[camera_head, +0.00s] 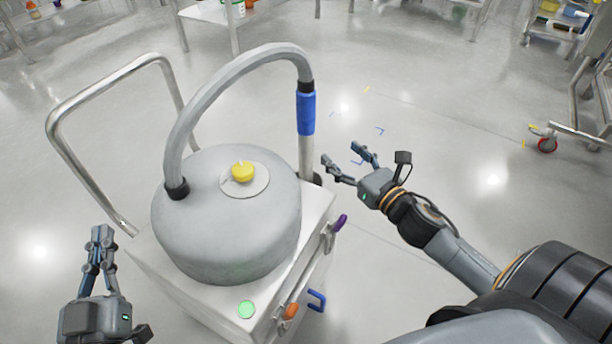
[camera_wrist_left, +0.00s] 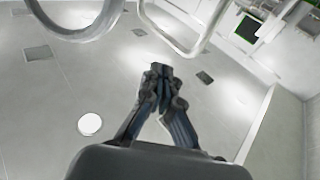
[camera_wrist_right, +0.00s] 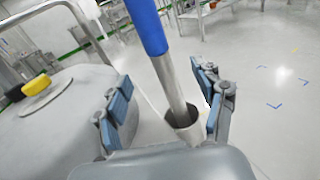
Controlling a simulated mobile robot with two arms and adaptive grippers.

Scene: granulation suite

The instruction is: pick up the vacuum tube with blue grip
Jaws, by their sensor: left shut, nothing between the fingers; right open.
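The vacuum tube is a grey hose arching up from the tank, with a blue grip (camera_head: 306,112) above a straight metal wand (camera_head: 306,158). Its lower end stands in a dark cup-like holder at the cart's right side. My right gripper (camera_head: 343,162) is open, just right of the wand and below the blue grip. In the right wrist view the wand (camera_wrist_right: 176,90) shows between the spread fingers, below the blue grip (camera_wrist_right: 147,25); I cannot tell whether either finger touches it. My left gripper (camera_head: 103,234) is shut and empty, left of the cart; its closed fingers show in the left wrist view (camera_wrist_left: 160,72).
The grey vacuum tank (camera_head: 235,235) with a yellow knob (camera_head: 242,171) sits on a white cart with a metal push handle (camera_head: 62,165). A green button (camera_head: 246,309) is on its front corner.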

